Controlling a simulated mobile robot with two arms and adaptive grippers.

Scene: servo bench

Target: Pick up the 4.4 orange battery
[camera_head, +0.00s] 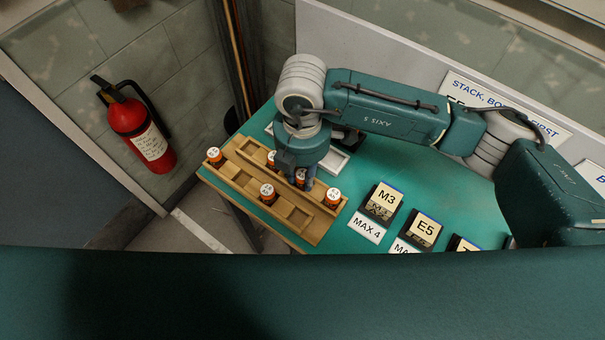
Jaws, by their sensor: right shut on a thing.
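Several small orange batteries with white tops stand in a wooden rack (290,231). One battery (214,156) is at the rack's left end, one (267,193) at the front middle, and one (332,198) at the right. The numbers on the tops are too small to read surely, so I cannot tell which is the 4.4 one. My right gripper (303,183) points down over the rack and is shut on an orange battery (300,175), partly hidden by the fingers. I cannot tell if it is clear of the rack. My left gripper is not in view.
The rack lies on a green bench top (352,182). A white tray (334,162) is behind my gripper. Label blocks M3 (386,196) and E5 (426,229) stand to the right, with a MAX 4 card (367,227). A red fire extinguisher (142,132) hangs at left.

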